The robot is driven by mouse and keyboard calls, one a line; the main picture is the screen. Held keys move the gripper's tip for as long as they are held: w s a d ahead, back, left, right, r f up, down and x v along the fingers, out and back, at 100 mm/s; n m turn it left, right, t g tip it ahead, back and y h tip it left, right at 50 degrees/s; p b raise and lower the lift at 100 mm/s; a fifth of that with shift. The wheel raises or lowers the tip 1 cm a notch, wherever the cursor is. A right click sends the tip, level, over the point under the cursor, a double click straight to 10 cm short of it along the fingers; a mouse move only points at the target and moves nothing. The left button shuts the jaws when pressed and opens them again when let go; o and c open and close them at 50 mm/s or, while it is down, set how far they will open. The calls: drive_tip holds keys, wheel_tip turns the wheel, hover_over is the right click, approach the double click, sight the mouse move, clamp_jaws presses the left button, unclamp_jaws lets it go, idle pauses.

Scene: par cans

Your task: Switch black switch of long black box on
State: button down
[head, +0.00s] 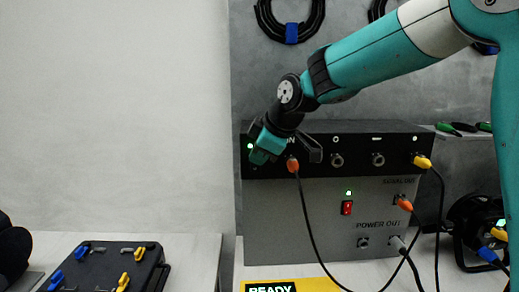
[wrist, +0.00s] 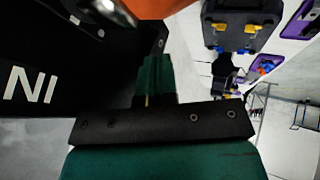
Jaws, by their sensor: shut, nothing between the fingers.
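The long black box (head: 355,140) lies on top of a grey box, its front face toward me. A green light (head: 250,146) glows at its left end. My gripper (head: 259,156) is at the left end of this front face and covers part of it. Its fingers are together and empty, as the wrist view (wrist: 152,78) also shows. I cannot see the black switch; the gripper may hide it. In the wrist view the black box (wrist: 60,90) with white letters is beside the fingers, and I cannot tell whether they touch it.
An orange plug (head: 292,164) with a black cable is just right of my gripper. A yellow plug (head: 422,161) sits at the right end. The grey box (head: 290,225) below has a red switch (head: 346,208). A black case (head: 105,266) lies on the left table.

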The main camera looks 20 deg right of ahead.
drive_tip(key=shift+r+p, duration=0.4)
drive_tip(key=shift+r, duration=0.4)
drive_tip(key=shift+s, duration=0.1)
drive_tip(key=s+a+b+v, duration=0.1)
drive_tip(key=v, duration=1.1)
drive_tip(key=shift+w+f, duration=0.1)
drive_tip(key=shift+f, duration=0.05)
drive_tip(key=s+a+f+m+g, duration=0.2)
drive_tip(key=s+f, duration=0.6)
drive_tip(key=s, duration=0.4)
drive_tip(key=s+a+f+m+g+y, duration=0.1)
drive_tip(key=s+a+f+m+g, duration=0.2)
drive_tip(key=s+a+f, duration=0.3)
drive_tip(key=s+f+g, duration=0.1)
drive_tip(key=s+f, duration=0.2)
drive_tip(key=s, duration=0.4)
drive_tip(key=shift+f+m+g, duration=0.3)
drive_tip(key=shift+f, duration=0.05)
